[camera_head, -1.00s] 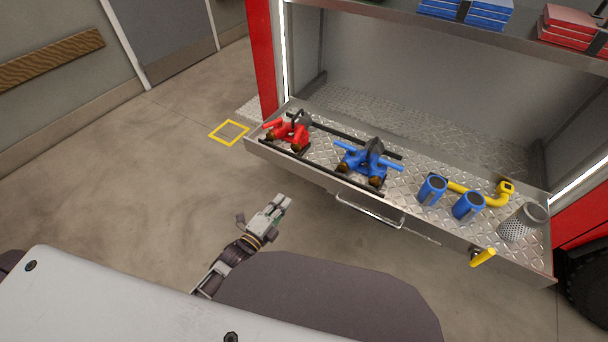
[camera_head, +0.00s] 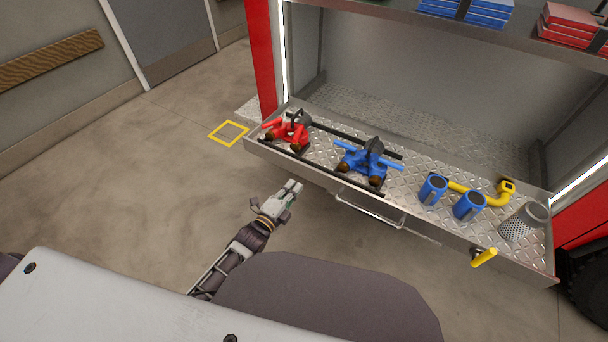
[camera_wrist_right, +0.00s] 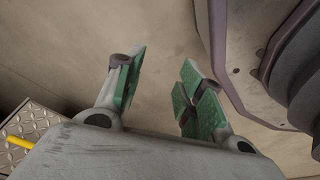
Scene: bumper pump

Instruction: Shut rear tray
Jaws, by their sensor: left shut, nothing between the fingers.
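The rear tray (camera_head: 408,222) is a diamond-plate drawer pulled out from the red vehicle's compartment, with a bar handle (camera_head: 366,211) on its front face. My left gripper (camera_head: 295,186) is shut and empty, in front of the tray's front face, to the left of the handle and apart from it. My right gripper (camera_wrist_right: 158,92) shows only in the right wrist view. Its green-padded fingers are spread with nothing between them, and a corner of diamond plate with a yellow bar shows at lower left.
The tray carries a red valve fitting (camera_head: 290,132), a blue valve fitting (camera_head: 368,162), two blue cylinders (camera_head: 432,190), a yellow pipe (camera_head: 490,199) and a perforated strainer (camera_head: 521,222). A yellow lever (camera_head: 484,257) sticks out in front. Open floor (camera_head: 130,190) lies at left.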

